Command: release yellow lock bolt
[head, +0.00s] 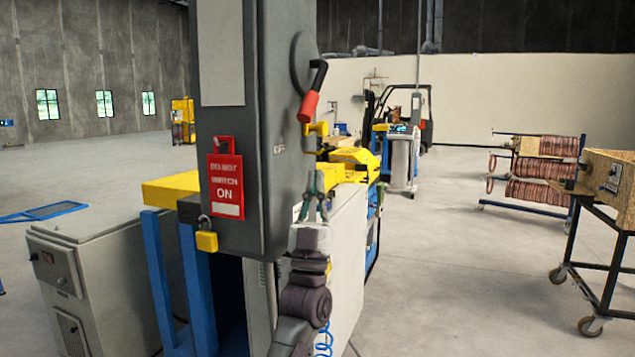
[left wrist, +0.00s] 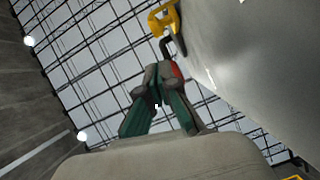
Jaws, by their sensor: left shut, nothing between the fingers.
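The yellow lock bolt (head: 318,129) sticks out from the side of the grey switch cabinet (head: 250,130), just below a black lever with a red handle (head: 311,106). In the left wrist view a yellow loop-shaped part (left wrist: 154,22), which looks like the bolt, shows beyond the fingertips. The red handle (left wrist: 176,69) is partly hidden behind the fingers there. My left gripper (head: 314,180) points upward beside the cabinet, below the bolt and apart from it. Its green-sided fingers (left wrist: 163,70) are shut and empty. My right gripper is in neither view.
A red tag (head: 226,185) and a yellow padlock (head: 206,240) hang on the cabinet front. Yellow and blue machinery (head: 355,158) stands behind my gripper. A cart (head: 590,230) and a coil rack (head: 535,170) stand at the right. The floor between is clear.

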